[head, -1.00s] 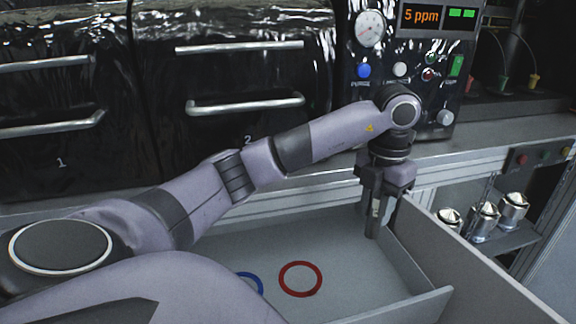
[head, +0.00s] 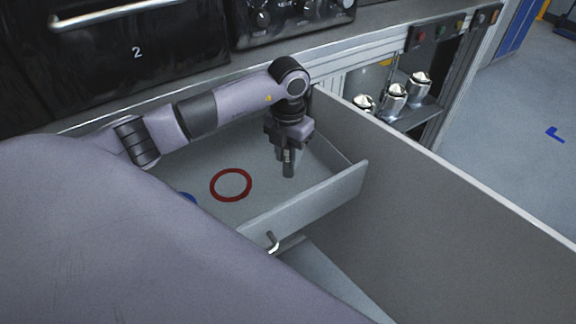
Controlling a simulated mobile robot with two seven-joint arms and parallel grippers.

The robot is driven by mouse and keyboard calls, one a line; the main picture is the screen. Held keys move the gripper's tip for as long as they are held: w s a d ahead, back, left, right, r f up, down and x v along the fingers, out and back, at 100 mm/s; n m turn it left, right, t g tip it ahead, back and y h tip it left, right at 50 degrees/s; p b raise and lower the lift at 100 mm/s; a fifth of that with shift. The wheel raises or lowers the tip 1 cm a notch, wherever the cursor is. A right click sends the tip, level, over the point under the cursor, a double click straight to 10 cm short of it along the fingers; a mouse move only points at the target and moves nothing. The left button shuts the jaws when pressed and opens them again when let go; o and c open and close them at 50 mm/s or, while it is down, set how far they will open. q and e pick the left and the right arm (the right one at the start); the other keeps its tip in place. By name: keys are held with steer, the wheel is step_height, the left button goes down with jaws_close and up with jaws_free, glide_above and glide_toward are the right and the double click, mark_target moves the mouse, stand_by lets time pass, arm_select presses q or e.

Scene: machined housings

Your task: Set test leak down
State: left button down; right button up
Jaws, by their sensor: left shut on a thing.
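My left gripper (head: 288,165) points down inside the open grey drawer (head: 318,198), to the right of a red ring (head: 231,185) on the drawer floor. It is shut on a small slim thing, likely the test leak (head: 287,157), mostly hidden between the dark fingers. I cannot tell whether the thing touches the drawer floor. A blue ring (head: 187,197) shows partly at the left, cut off by my own arm. My right gripper is not in view.
The drawer's front wall stands close in front of the gripper, with a tall grey side panel (head: 450,220) to the right. Several metal canisters (head: 395,98) stand on a shelf behind. Black cabinet fronts (head: 140,60) line the back left. Open floor lies at far right.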

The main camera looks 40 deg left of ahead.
mark_target(288, 169)
arm_select(q)
steer(key=shift+f, duration=2.35)
steer(key=shift+f, duration=0.15)
steer(key=c, duration=0.9)
jaws_free()
steer(key=shift+o, duration=0.2)
step_height(288, 169, up, 12)
steer(key=shift+r, duration=0.15)
